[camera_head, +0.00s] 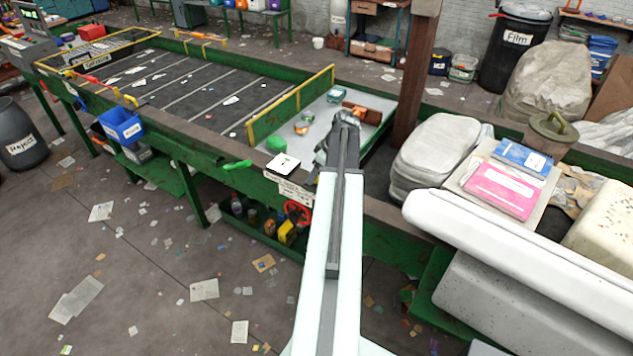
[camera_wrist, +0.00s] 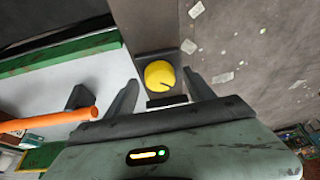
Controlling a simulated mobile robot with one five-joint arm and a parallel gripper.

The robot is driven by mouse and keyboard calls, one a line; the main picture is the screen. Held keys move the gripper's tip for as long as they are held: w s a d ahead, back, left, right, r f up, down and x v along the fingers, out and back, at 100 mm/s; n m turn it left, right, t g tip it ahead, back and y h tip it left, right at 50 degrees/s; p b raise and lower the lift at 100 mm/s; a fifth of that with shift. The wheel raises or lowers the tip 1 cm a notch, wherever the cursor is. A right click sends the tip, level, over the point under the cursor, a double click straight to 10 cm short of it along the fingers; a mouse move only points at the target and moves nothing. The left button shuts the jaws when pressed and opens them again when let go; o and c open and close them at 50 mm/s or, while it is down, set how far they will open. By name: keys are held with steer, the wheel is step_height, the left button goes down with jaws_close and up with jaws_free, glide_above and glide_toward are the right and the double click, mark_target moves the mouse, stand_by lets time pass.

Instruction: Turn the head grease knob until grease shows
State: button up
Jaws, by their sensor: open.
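A round yellow knob (camera_wrist: 159,73) with a short dark mark on its face sits on a dark square plate in the wrist view. My gripper (camera_wrist: 160,78) is open, with one dark finger on either side of the knob and a visible gap at each side. I cannot tell how far the fingertips are above the knob. In the head view my gripper (camera_head: 343,122) is over the near rim of the belt frame's end. I cannot make out the yellow knob there; my arm and gripper cover that area.
An orange rod (camera_wrist: 55,119) lies left of my gripper over a pale tray. In the head view a green dome (camera_head: 276,144) and a white card (camera_head: 283,166) are left of my arm. A red handwheel (camera_head: 297,212) is below the rim. Grey bundles (camera_head: 433,155) stand at right.

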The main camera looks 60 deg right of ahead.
steer(key=shift+w, duration=0.1)
steer(key=shift+c, duration=0.2)
steer(key=c, duration=1)
steer(key=shift+a+f, duration=0.1)
steer(key=shift+a, duration=0.3)
jaws_close()
steer(key=shift+c, duration=1.5)
jaws_free()
steer(key=shift+d, duration=0.3)
jaws_close()
steer(key=shift+m, duration=0.4)
steer(key=m+h, duration=0.1)
steer(key=m, duration=0.1)
steer(key=shift+a+m, duration=0.1)
steer(key=shift+m, duration=0.2)
steer(key=shift+m+h, duration=0.8)
steer(key=shift+m, duration=0.8)
steer(key=shift+g, duration=0.3)
